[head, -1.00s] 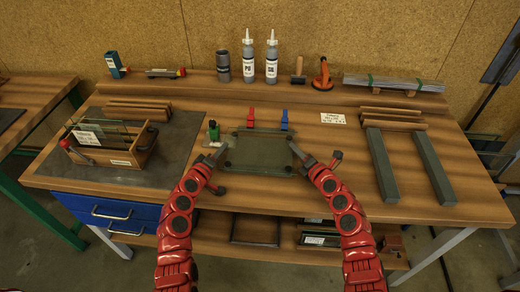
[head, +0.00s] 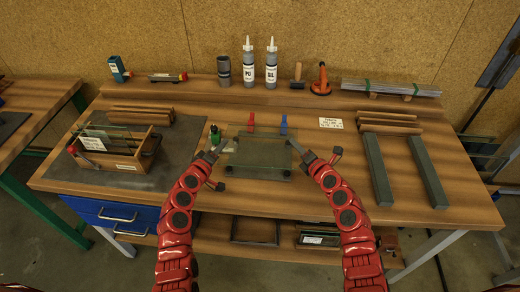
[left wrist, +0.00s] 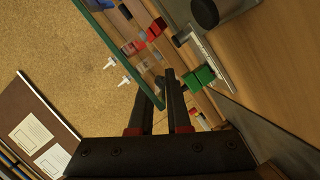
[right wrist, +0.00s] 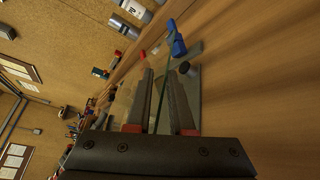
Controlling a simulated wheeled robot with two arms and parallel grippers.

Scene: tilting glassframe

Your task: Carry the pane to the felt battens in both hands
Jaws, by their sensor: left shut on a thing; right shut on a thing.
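The clear greenish glass pane (head: 258,152) is held between my two grippers over the front middle of the bench. My left gripper (head: 219,149) is shut on its left edge and my right gripper (head: 299,149) on its right edge. In the left wrist view, the pane's green edge (left wrist: 115,45) runs to the fingers. In the right wrist view, its thin edge (right wrist: 163,85) stands between the fingers. The two dark grey felt battens, left (head: 379,168) and right (head: 427,170), lie parallel on the bench at right, apart from the pane.
A grey plate with dark round pads (right wrist: 184,67) lies beneath the pane. Red (head: 251,121) and blue (head: 284,124) clamps stand behind it, a green-capped item (head: 214,134) at left. A wooden glass crate (head: 115,160) stands further left.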

